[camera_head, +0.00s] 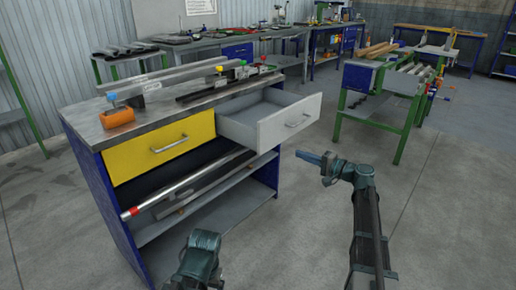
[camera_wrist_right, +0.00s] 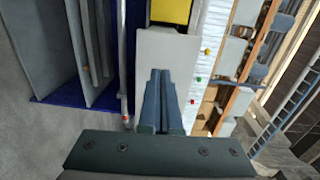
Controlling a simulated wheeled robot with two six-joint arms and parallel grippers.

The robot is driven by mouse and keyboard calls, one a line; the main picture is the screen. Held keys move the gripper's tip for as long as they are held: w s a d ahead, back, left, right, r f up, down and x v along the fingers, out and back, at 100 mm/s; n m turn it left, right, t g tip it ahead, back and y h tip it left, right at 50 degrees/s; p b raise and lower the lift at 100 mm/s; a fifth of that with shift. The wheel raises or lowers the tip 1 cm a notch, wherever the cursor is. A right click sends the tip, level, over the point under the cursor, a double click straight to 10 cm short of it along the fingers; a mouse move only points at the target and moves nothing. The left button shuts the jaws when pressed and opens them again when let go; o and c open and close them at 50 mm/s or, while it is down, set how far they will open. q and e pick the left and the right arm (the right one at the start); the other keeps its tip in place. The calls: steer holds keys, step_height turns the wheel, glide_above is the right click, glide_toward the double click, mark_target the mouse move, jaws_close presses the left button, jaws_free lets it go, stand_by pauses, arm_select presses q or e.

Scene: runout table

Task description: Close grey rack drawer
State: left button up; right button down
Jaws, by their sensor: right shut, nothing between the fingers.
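The grey drawer (camera_head: 288,122) stands pulled out of the right half of the rack (camera_head: 105,170), beside the yellow drawer front (camera_head: 160,147). Its inside looks empty, and a bar handle (camera_head: 298,120) is on its front. My right gripper (camera_head: 305,156) is shut and empty, just in front of and below the drawer front in the head view. In the right wrist view the shut fingers (camera_wrist_right: 160,72) overlap the light grey drawer front (camera_wrist_right: 150,50); I cannot tell whether they touch it. My left arm shows at the bottom, but its gripper does not.
Metal profiles, an orange block (camera_head: 117,118) and small coloured parts lie on the rack top. A long bar with a red end (camera_head: 130,212) lies on the shelf below. A green-legged bench (camera_head: 375,100) stands at the right. The floor between is clear.

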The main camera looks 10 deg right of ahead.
steer(key=w+d, duration=0.1)
arm_select(q)
steer(key=shift+w+a+f, duration=0.2)
steer(key=shift+w+f, duration=0.05)
steer(key=shift+f, duration=0.1)
arm_select(e)
glide_toward(269, 137)
steer(key=shift+m+t, duration=0.3)
steer(key=shift+t, duration=0.1)
steer(key=x, duration=0.6)
steer(key=shift+w+a+f, duration=0.25)
steer(key=shift+a, duration=0.15)
